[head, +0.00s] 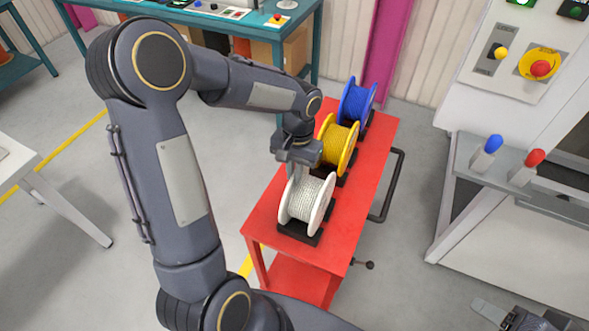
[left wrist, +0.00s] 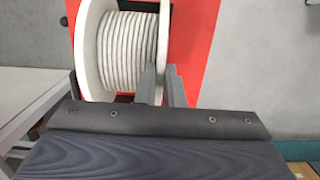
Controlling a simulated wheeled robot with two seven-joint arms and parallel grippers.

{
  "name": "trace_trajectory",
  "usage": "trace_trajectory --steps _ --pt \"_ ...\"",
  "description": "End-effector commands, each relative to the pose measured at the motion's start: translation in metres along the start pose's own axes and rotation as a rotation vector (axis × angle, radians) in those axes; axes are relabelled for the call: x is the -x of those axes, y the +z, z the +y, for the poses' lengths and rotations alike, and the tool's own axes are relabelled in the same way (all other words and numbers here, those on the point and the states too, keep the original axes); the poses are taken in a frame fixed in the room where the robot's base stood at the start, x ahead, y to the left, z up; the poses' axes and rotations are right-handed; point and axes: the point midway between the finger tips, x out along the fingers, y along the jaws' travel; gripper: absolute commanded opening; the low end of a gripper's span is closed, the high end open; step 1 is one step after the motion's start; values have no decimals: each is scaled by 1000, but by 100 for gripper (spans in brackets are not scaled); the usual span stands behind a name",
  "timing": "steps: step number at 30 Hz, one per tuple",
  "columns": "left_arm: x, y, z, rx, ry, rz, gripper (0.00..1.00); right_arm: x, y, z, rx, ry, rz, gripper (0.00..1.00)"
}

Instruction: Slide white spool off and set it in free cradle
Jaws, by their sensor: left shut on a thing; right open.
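The white spool (head: 307,201), wound with pale cable, is upright at the near end of the red cart (head: 262,220). It is at a black cradle (head: 300,232); I cannot tell whether it rests fully in it. My left gripper (head: 298,182) reaches down from above and is shut on the spool's rim. In the left wrist view the fingers (left wrist: 162,85) straddle the right flange of the spool (left wrist: 128,50). My right gripper (head: 492,311) is at the bottom right corner, open, partly cut off and away from the cart.
A yellow spool (head: 337,146) and a blue spool (head: 357,101) stand in line behind the white one, on black cradles. A grey machine with blue (head: 493,144) and red (head: 535,158) knobs stands right. The cart has a black side handle (head: 390,185).

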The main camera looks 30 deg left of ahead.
Motion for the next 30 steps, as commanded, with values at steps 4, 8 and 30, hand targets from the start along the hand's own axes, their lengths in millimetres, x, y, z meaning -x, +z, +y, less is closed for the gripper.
trace_trajectory --steps 4,8,30 --pt "1 0 0 0 1 2 0 0 0 0 0 0 0 55" --pt "1 0 0 0 1 2 18 0 0 0 0 0 0 55" --pt "50 -1 0 0 0 7 33 -4 2 2 0 0 0 55"
